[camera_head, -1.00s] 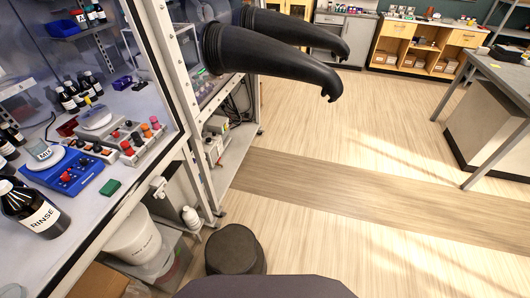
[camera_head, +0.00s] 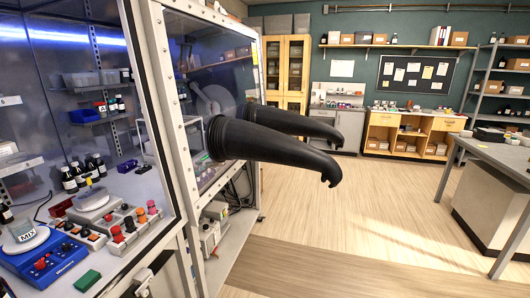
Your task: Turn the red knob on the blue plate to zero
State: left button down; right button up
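The blue plate (camera_head: 66,268) is a blue device at the lower left, inside the glass-fronted cabinet. A red knob (camera_head: 40,264) sits on its front face; its pointer setting is too small to read. A white dish with a container labelled "MIX" (camera_head: 26,236) stands on the device. Neither of my grippers is in view.
Two black rubber gloves (camera_head: 270,143) stick out from the cabinet's ports. A grey control box with red, orange and pink knobs (camera_head: 118,234) stands beside the blue device. A green block (camera_head: 87,280) lies in front. Open floor (camera_head: 375,215) lies to the right.

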aim_at(41, 264)
jog(key=u, duration=1.75)
